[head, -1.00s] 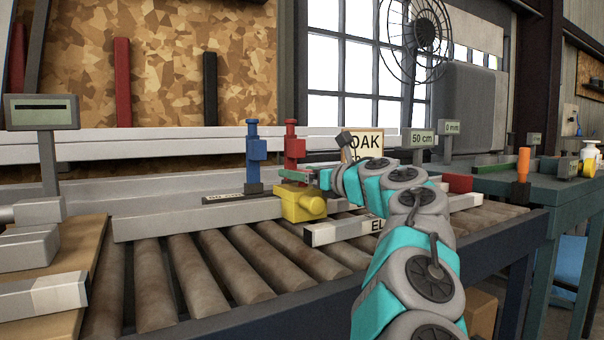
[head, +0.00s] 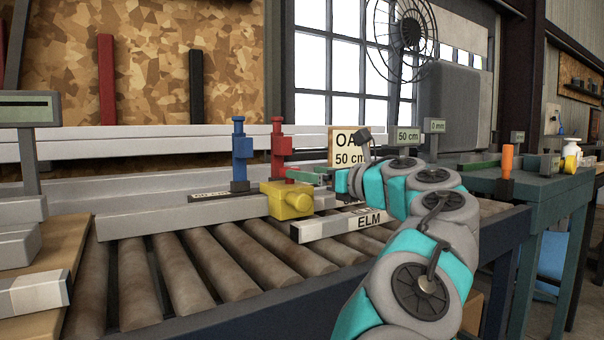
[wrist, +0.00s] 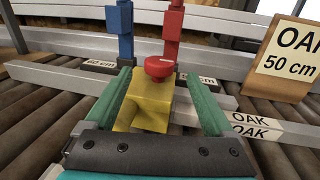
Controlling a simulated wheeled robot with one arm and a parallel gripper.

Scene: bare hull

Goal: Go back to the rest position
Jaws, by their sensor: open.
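My gripper (head: 305,175) is at the end of my teal and grey arm, over the roller conveyor. In the wrist view its two green fingers (wrist: 157,76) are spread apart with no object clamped. A yellow block (head: 287,200) with a red knob stands just beyond the fingers. In the wrist view the yellow block (wrist: 146,104) shows between them, and I cannot tell whether either finger touches it. My arm hides part of the conveyor.
A blue post (head: 240,158) and a red post (head: 281,150) stand behind the yellow block. A board marked ELM (head: 330,224) lies on the rollers (head: 215,275). An OAK 50 cm sign (head: 345,148) stands behind my gripper. A green bench (head: 520,185) is at right.

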